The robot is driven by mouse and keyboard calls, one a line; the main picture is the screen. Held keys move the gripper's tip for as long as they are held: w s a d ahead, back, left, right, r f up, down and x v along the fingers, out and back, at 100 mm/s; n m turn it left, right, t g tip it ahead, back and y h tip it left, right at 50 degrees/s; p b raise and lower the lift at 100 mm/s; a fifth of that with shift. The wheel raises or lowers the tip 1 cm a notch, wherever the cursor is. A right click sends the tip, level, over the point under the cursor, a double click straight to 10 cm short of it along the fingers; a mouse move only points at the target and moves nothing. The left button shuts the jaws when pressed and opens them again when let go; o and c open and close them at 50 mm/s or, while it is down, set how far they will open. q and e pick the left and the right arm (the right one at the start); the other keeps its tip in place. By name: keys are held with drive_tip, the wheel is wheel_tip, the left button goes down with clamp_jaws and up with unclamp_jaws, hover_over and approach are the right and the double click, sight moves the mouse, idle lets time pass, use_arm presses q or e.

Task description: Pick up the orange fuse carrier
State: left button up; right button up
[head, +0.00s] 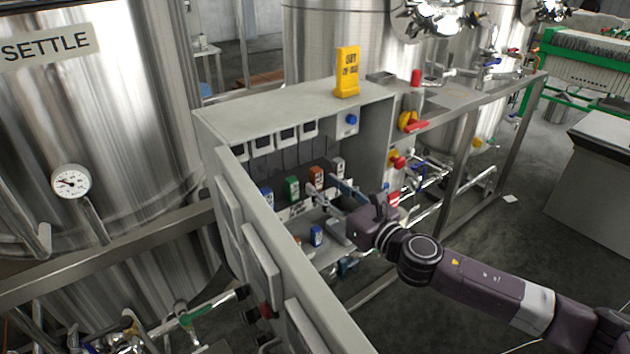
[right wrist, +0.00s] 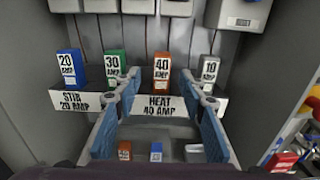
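An orange fuse carrier (head: 316,176) marked 40 AMP stands upright in the open cabinet. In the right wrist view the orange carrier (right wrist: 161,72) is behind the HEAT 40 AMP label (right wrist: 160,104). My right gripper (head: 325,188) reaches into the cabinet. In its wrist view the right gripper (right wrist: 161,84) is open, its blue-padded fingers spread to either side of the orange carrier's line, with nothing held. Whether the fingertips are level with the carrier is hard to tell. A smaller orange block (right wrist: 124,151) sits lower down. My left gripper is not in view.
A blue 20 AMP carrier (right wrist: 70,68) and a green 30 AMP carrier (right wrist: 115,68) stand left of the orange one, a grey 10 AMP carrier (right wrist: 209,70) right. The open cabinet door (head: 270,255) stands in front. A yellow sign (head: 347,72) tops the cabinet.

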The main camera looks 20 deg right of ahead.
sight(319, 182)
drive_tip(key=p+x, duration=0.1)
drive_tip(key=x, duration=0.3)
drive_tip(key=shift+w, duration=0.2)
clamp_jaws()
